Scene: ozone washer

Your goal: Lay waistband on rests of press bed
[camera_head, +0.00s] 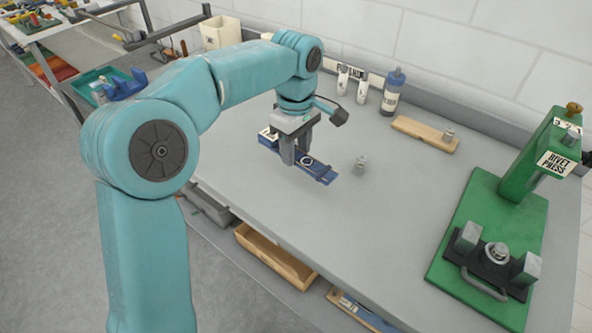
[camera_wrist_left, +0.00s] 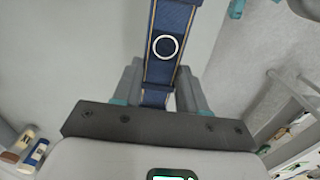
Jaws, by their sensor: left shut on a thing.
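The waistband (camera_head: 321,173) is a dark blue denim strip with a pale ring on it. My left gripper (camera_head: 297,148) points down over the middle of the bench and is shut across the strip. In the left wrist view the waistband (camera_wrist_left: 171,70) runs between the two fingers, with its white ring facing the camera. I cannot tell whether the strip touches the bench. The press bed (camera_head: 485,272) is black, with two grey block rests (camera_head: 467,236) (camera_head: 526,268) and a round metal die between them. It stands at the right, well apart from the waistband. My right gripper is not in view.
The green rivet press (camera_head: 515,180) stands over its bed. A small metal piece (camera_head: 360,165) sits right of the waistband. A wooden strip (camera_head: 425,134) and bottles (camera_head: 393,92) stand along the back. The bench (camera_head: 385,225) is clear between waistband and press.

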